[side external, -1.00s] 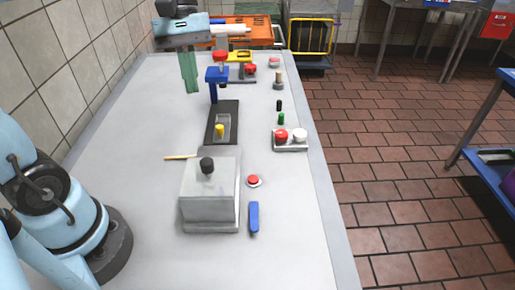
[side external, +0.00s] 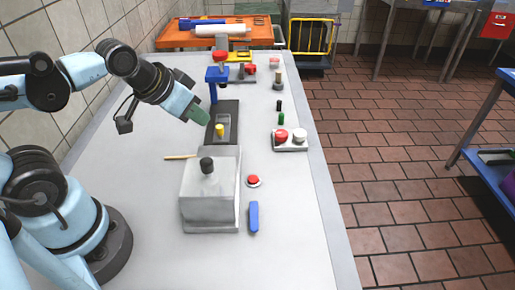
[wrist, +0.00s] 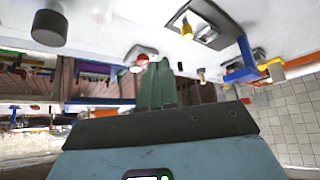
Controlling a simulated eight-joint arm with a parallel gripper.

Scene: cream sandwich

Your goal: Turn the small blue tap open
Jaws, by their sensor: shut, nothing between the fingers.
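A small blue tap-like stand (side external: 217,75), with a post and a short arm, stands at the far end of the black base (side external: 233,108). It also shows in the wrist view (wrist: 243,62), upper right. A red knob (side external: 220,57) shows at its top. Which part turns cannot be told. My gripper (side external: 203,117) has green fingers closed together, empty, pointing down and right beside the left edge of the black base, nearer than the blue stand. In the wrist view my gripper (wrist: 158,68) is shut, with the stand to its right, apart from it.
A yellow piece (side external: 220,130) stands on the base. A grey box with a black knob (side external: 207,165) is nearer. A red button (side external: 254,180), a blue handle (side external: 254,217) and a plate with red and white knobs (side external: 290,147) lie right. An orange tray (side external: 172,39) is behind.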

